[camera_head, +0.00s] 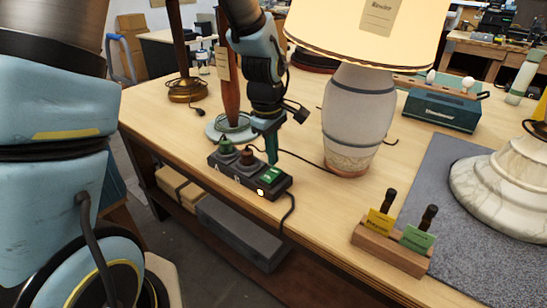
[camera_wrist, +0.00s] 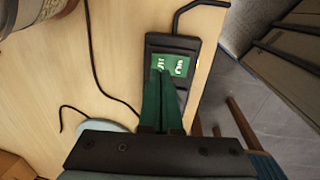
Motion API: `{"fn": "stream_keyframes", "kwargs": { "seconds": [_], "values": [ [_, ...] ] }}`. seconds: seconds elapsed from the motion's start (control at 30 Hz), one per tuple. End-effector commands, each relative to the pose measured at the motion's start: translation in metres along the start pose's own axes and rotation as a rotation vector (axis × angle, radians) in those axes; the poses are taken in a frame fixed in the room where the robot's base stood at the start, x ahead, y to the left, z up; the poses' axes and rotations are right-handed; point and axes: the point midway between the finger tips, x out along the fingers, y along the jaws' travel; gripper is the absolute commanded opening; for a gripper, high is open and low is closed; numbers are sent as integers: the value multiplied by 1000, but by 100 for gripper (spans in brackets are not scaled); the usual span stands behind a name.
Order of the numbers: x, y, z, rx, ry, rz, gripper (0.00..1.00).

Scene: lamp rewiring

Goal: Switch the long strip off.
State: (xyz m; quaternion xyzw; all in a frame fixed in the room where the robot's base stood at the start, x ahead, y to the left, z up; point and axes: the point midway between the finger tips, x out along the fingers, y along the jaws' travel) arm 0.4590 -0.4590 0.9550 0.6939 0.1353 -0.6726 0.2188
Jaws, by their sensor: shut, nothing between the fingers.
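A black power strip (camera_head: 246,178) lies near the front edge of the wooden table, and its end shows in the wrist view (camera_wrist: 188,42). It carries a green plug, a dark brown plug, a green switch (camera_head: 270,174) with white marks and a glowing orange light (camera_head: 260,193). In the wrist view the switch (camera_wrist: 174,65) shows just beyond my fingertips. My gripper (camera_head: 273,160) points down, shut and empty, with its tips right over the switch; I cannot tell whether they touch it. The fingers hide part of the strip in the wrist view (camera_wrist: 162,75).
A grey-white lamp (camera_head: 358,118) stands to the right of my gripper. A wooden pillar-like lamp (camera_head: 230,90) stands behind the strip. A wooden block (camera_head: 391,247) with two tagged tools is at the front right. A cord runs off the table edge beside the strip.

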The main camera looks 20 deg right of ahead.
Motion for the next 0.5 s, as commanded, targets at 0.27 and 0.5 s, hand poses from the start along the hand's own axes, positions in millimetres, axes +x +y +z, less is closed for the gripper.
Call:
{"fn": "stream_keyframes", "kwargs": {
  "seconds": [0.27,0.5],
  "values": [
    [23,0,0,1,0,-1,0],
    [25,0,0,1,0,0,0]
  ]
}}
